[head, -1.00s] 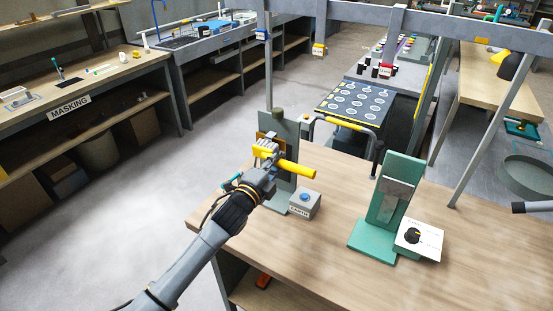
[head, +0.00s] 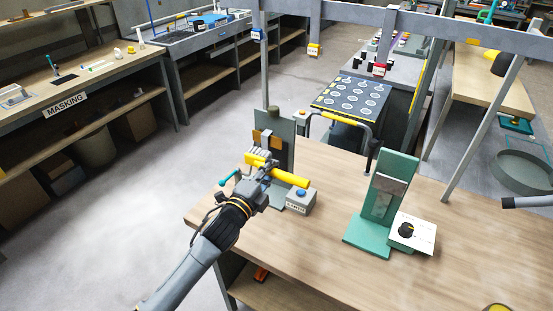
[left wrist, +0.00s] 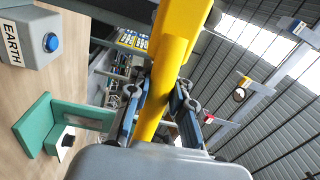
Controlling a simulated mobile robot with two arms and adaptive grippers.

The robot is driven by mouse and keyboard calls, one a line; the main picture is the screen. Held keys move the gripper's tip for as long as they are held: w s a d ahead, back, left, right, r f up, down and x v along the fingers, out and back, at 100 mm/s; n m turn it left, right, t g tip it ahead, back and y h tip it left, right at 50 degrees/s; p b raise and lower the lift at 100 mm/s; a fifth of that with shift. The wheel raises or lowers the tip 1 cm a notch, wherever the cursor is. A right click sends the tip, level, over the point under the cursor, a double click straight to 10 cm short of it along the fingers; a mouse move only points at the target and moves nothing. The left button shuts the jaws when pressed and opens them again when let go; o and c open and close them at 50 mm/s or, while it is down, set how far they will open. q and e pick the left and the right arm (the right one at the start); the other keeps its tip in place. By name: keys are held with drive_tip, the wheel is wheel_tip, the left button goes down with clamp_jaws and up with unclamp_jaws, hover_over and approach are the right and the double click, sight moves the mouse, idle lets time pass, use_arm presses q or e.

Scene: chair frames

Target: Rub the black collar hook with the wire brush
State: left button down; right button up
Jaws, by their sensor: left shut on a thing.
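My left gripper (head: 266,172) is shut on a long yellow bar-shaped tool (head: 294,179), seemingly the wire brush. In the left wrist view the yellow tool (left wrist: 174,55) runs upward between the fingers (left wrist: 158,108). The gripper is in front of a grey upright stand (head: 287,130) with an orange-brown patch, at the bench's left end. I cannot pick out the black collar hook for certain. Coloured tags hang from the overhead beam: blue (head: 257,35), yellow (head: 314,51) and red (head: 379,70).
A grey EARTH box (head: 299,200) with a blue button is beside the stand. A green stand (head: 369,230) and a box with a black knob (head: 411,233) are farther right on the wooden bench (head: 335,265). The bench front is clear.

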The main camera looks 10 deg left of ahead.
use_arm(q)
drive_tip(key=shift+v, duration=0.85)
drive_tip(key=shift+r, duration=0.1)
drive_tip(key=p+v, duration=0.1)
drive_tip(key=v, duration=0.2)
